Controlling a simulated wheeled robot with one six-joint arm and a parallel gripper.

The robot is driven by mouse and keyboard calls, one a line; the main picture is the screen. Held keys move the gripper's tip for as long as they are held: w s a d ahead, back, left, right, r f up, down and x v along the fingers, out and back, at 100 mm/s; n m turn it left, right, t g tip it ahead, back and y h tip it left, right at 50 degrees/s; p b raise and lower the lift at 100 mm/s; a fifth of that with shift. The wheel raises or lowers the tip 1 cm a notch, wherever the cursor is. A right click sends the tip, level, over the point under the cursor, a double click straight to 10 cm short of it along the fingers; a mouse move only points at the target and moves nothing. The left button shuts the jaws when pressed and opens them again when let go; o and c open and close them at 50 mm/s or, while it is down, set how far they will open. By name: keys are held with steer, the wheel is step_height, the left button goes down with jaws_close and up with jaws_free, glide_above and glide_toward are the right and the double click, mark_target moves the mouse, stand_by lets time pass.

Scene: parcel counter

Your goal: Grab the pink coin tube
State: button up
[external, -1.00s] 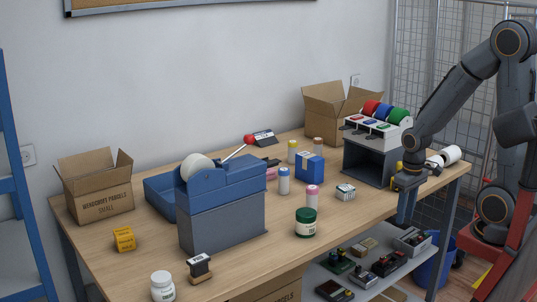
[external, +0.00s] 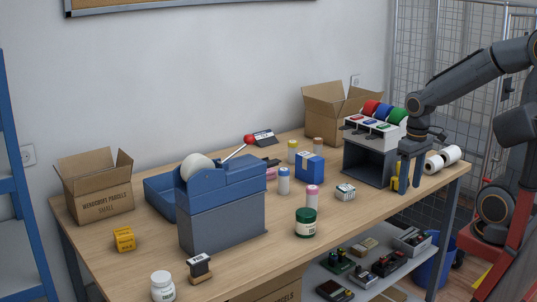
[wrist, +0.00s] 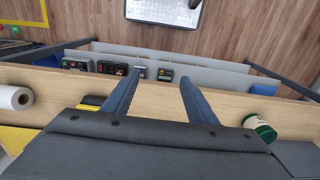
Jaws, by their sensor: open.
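The pink coin tube (external: 312,197) stands upright on the table in the external view, a pale tube with a pink top, just behind the green-lidded jar (external: 305,222). The wrist view does not show the tube, but the jar shows there at the right (wrist: 261,128). My gripper (external: 404,185) is at the right end of the table beside the grey cubby unit, well to the right of the tube, fingers pointing down. In the wrist view my gripper (wrist: 162,78) is open with nothing between its fingers.
Other tubes stand nearby: blue-topped (external: 284,182), yellow-topped (external: 292,152) and brown-topped (external: 318,145). The grey cubby unit (external: 367,168) and white rolls (external: 450,155) are near my gripper.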

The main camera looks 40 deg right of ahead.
step_height(320, 180, up, 5)
steer(key=n+y+p, duration=0.1)
steer(key=n+p, duration=0.5)
steer(key=n, duration=0.8)
glide_above(310, 201)
steer(key=d, duration=0.2)
steer(key=shift+w+f, duration=0.4)
steer(key=shift+w, duration=0.05)
step_height(310, 201, down, 5)
steer(key=shift+r, duration=0.1)
steer(key=shift+w+a+f+p, duration=0.15)
steer(key=shift+f+p, duration=0.4)
steer(key=shift+f, duration=1.45)
steer(key=shift+a+f+p, duration=0.2)
steer(key=shift+f+p, duration=0.35)
steer(key=shift+f, duration=1.4)
